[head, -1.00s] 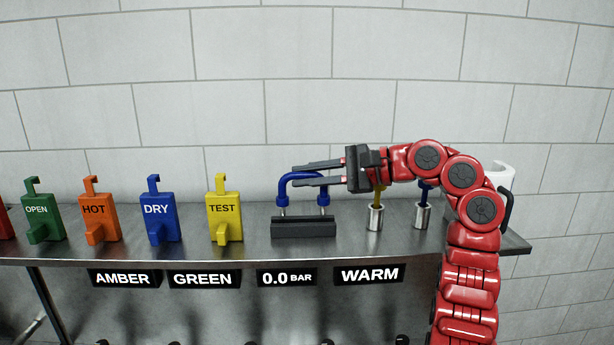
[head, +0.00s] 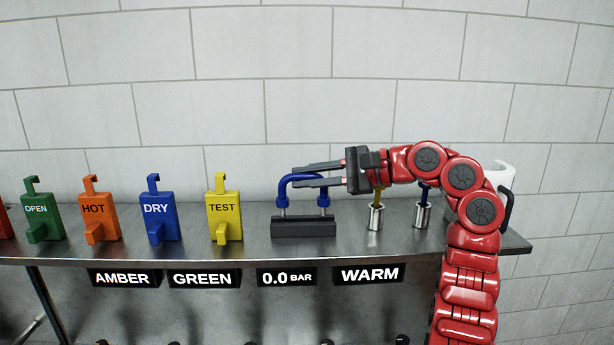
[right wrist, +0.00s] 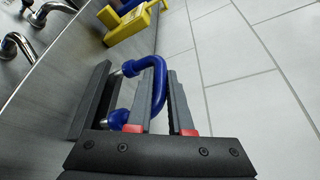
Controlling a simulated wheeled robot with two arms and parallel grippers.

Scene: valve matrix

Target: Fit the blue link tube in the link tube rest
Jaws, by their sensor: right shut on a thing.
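The blue link tube (head: 284,188) is a U-shaped pipe with its two legs pointing down. It stands upright over the dark link tube rest (head: 303,229) on the steel shelf. Short bright metal ends show between its blue collars and the rest; I cannot tell how deep they sit. My right gripper (head: 295,176) comes in from the right and is shut on the tube's top bar. In the right wrist view the tube (right wrist: 158,76) lies between the fingers, with the rest (right wrist: 92,100) beside them. My left gripper is not in view.
Green (head: 42,212), orange (head: 100,212), blue (head: 159,212) and yellow (head: 224,212) labelled tags stand left of the rest. Two metal cups (head: 375,217) (head: 422,215) with coloured handles and a white mug (head: 500,176) stand to the right. A tiled wall is behind.

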